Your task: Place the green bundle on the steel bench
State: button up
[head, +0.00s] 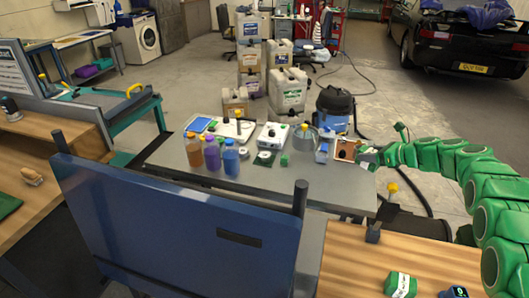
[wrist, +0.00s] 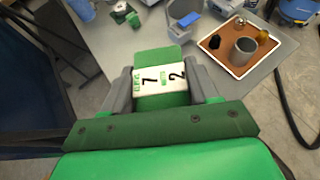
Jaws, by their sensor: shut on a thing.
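A green bundle (wrist: 161,84) with a white label reading "7" and "2" is held in my gripper (wrist: 163,92) in the wrist view. The grey fingers close on it from both sides. In the head view my gripper (head: 368,157) is at the right end of the steel bench (head: 262,188), and the held bundle is too small there to make out clearly. The grey bench top (wrist: 125,48) lies beyond and below the bundle in the wrist view. Whether the bundle touches the bench, I cannot tell.
A tray (wrist: 240,69) with a grey cup stands near the bench's right end. Orange, purple and blue bottles (head: 212,154), a white device (head: 273,137) and a small green block (head: 284,160) occupy the bench. Another green, white-labelled item (head: 400,285) lies on the wooden bench (head: 345,270).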

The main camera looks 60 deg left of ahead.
jog(key=shift+s+a+f+n+g, duration=0.2)
jog(key=shift+f+n+g, duration=0.1)
jog(key=shift+f, duration=0.3)
jog(key=shift+s+a+f+n+g, duration=0.1)
jog(key=shift+s+f+n+g, duration=0.15)
jog(key=shift+f, duration=0.3)
jog(key=shift+s+d+f+n+g+h, duration=0.1)
jog(key=shift+f+n+g+h, duration=0.2)
jog(key=shift+f, duration=0.4)
notch_tip(320, 180, down, 10)
jog(key=o, duration=1.2)
jog(key=shift+f, duration=0.1)
